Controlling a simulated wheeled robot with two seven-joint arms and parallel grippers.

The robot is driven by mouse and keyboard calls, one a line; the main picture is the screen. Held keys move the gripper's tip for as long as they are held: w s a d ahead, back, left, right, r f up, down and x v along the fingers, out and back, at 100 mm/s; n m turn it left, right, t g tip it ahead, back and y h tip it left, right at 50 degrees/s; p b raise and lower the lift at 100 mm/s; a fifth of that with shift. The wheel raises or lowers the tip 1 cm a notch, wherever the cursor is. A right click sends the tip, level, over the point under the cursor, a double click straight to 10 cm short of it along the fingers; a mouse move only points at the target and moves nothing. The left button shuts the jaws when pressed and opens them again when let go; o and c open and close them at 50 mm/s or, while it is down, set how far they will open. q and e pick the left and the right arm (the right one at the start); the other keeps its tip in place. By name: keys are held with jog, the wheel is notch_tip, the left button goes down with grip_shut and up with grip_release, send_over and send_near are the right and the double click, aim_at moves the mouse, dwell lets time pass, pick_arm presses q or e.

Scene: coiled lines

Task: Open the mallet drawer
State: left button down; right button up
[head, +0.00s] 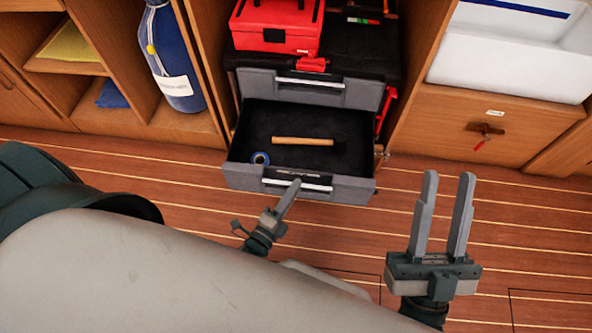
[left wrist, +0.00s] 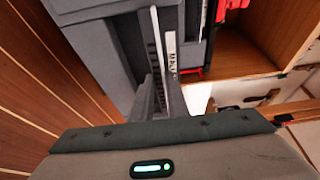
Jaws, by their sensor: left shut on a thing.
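The mallet drawer (head: 240,178) is the lower grey drawer of the tool cabinet, and it stands pulled out in the head view. My left gripper (head: 296,184) is shut on the drawer's pale handle bar (head: 312,187). In the left wrist view the fingers (left wrist: 160,88) are at the labelled handle bar (left wrist: 171,50). My right gripper (head: 452,180) is open and empty, to the right of the drawer above the floor.
A closed upper drawer (head: 350,92) is above, with a red toolbox (head: 277,25) on the cabinet. A blue cylinder (head: 172,60) stands at left. A wooden locker front (head: 480,135) with a latch is at right. Plank floor (head: 520,220) is free in front.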

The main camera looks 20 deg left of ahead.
pick_arm(q)
jog(key=shift+s+d, duration=0.15)
jog(key=shift+s, duration=0.5)
pick_arm(e)
jog(key=shift+a+f, duration=0.2)
jog(key=shift+f, duration=0.05)
pick_arm(q)
jog(key=c, duration=1.7)
grip_release()
jog(key=shift+s, duration=0.1)
pick_arm(e)
jog(key=shift+s, duration=0.1)
